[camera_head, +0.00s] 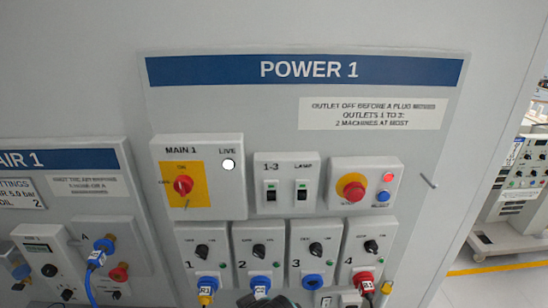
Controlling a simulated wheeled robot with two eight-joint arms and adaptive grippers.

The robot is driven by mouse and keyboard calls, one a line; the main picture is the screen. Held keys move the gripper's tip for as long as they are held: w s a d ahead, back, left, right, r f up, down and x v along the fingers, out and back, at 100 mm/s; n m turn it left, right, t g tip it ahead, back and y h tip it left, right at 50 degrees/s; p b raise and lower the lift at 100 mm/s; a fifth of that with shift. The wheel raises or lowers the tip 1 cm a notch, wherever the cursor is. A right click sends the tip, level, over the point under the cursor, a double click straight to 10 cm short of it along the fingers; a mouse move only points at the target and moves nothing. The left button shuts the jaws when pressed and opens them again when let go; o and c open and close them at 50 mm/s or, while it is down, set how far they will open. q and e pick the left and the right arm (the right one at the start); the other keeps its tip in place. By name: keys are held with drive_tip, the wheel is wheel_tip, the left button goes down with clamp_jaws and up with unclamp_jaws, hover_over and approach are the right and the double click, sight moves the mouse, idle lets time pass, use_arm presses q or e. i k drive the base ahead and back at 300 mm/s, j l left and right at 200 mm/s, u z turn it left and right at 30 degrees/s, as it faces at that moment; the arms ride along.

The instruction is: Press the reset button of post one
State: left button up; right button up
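The POWER 1 panel (225,106) is on the grey wall ahead. On its right side is a light box (340,168) with a large red mushroom button (354,190) on a yellow base. A red lamp or button (388,177) sits just above the blue one. Nothing touches these controls. No gripper can be made out. A dark rounded piece cuts into the bottom edge near the middle; I cannot tell what it is.
Left of the box are a lamp switch box (286,167) and the MAIN 1 switch (183,186) with a white LIVE lamp (228,165). Numbered outlets with plugs are below. A small hook (429,181) sticks out at right. The AIR 1 panel (60,158) is left.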

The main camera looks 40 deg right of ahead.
sight(384, 196)
drive_tip(key=z, duration=1.9)
